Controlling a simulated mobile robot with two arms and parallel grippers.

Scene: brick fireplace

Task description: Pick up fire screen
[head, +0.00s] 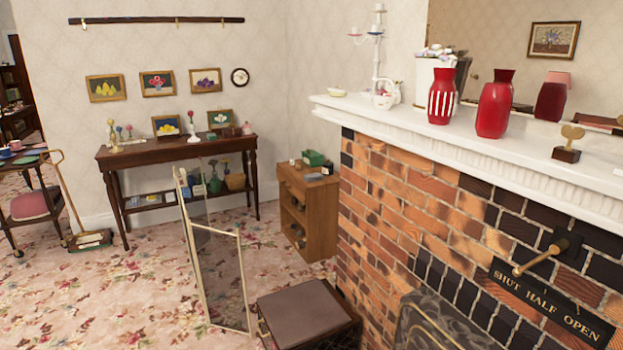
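A folding fire screen (222,268) stands upright on the floral carpet, left of the brick fireplace. It has see-through smoky panels in a thin brass-coloured frame, with its panels set at an angle to each other. A narrower panel rises at its left end, in front of the dark side table. Its lower right edge is close to a brown-topped box; I cannot tell if they touch. Neither of my grippers shows in the head view.
The brown-topped box (306,310) stands right of the screen, near the brick fireplace (400,222). A wooden cabinet (308,212) and dark side table (180,153) stand behind. The carpet (110,300) at front left is clear.

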